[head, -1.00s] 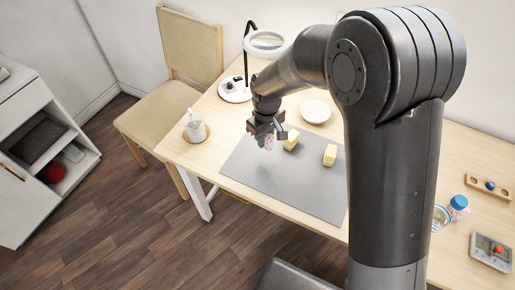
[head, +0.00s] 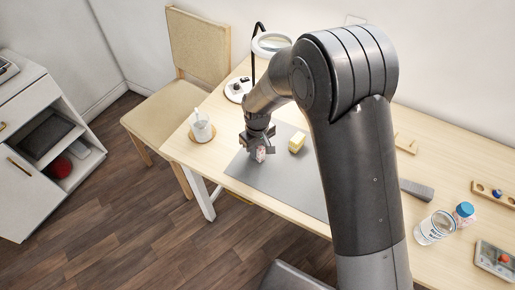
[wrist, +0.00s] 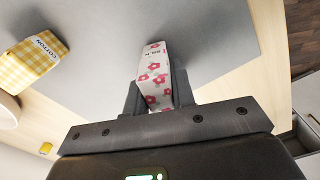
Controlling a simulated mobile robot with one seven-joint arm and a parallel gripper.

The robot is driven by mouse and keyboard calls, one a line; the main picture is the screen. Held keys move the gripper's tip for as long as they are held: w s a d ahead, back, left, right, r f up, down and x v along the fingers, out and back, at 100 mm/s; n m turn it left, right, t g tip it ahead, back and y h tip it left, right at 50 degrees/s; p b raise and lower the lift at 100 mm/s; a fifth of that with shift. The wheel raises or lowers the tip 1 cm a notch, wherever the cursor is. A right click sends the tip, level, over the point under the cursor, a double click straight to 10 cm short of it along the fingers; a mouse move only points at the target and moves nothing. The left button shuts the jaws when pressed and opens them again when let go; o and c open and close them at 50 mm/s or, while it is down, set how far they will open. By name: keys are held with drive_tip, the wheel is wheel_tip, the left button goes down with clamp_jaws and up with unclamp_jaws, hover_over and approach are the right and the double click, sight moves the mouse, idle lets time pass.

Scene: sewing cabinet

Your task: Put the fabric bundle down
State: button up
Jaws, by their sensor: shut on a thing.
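The fabric bundle, white with pink flowers, is held between the fingers of my gripper (head: 257,147). It shows in the head view (head: 261,155) and in the wrist view (wrist: 154,68), where its far end points away from the palm. My gripper is shut on it, over the grey mat (head: 240,168), near the mat's left part. I cannot tell whether the bundle touches the mat.
A yellow checked bundle marked cotton (wrist: 32,62) lies on the mat, right of my gripper in the head view (head: 297,142). A cup (head: 201,129) stands left of the mat. A magnifier lamp (head: 271,43) stands behind. Bare mat surrounds the bundle.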

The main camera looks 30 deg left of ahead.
drive_tip(key=o, duration=1)
drive_tip(key=shift+c, duration=0.2)
wheel_tip(320, 180, up, 12)
drive_tip(key=shift+f, duration=0.1)
drive_tip(key=shift+r, duration=0.2)
